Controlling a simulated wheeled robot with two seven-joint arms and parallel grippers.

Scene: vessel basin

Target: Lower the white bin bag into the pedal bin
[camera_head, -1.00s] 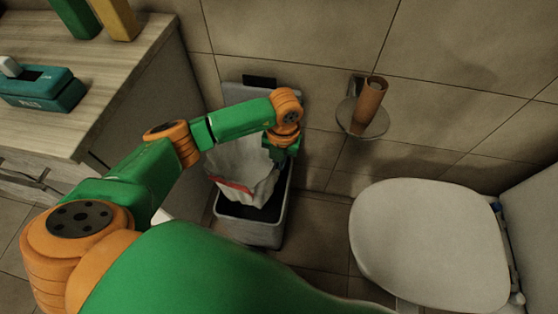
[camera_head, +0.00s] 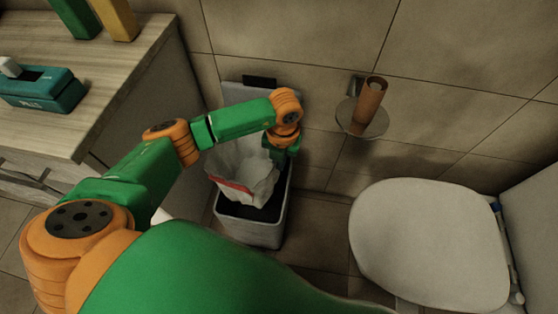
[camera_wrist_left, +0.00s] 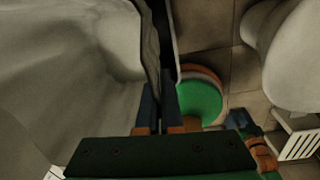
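The white bin bag (camera_head: 243,167), with a red strip along its lower edge, hangs in the mouth of the grey pedal bin (camera_head: 252,233). The lower part of the bag is inside the bin's opening, above a dark interior. My left gripper (camera_head: 280,158) is at the bag's right side, over the bin, and its fingertips are partly hidden in the head view. In the left wrist view the bag (camera_wrist_left: 65,70) fills the left side, and the fingers of my left gripper (camera_wrist_left: 158,95) are close together on its edge.
The raised lid (camera_head: 258,82) stands behind the bin against the tiled wall. A wooden counter (camera_head: 85,85) is at the left. A toilet (camera_head: 430,240) stands at the right, and a paper roll holder (camera_head: 362,115) is on the wall. Floor between bin and toilet is clear.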

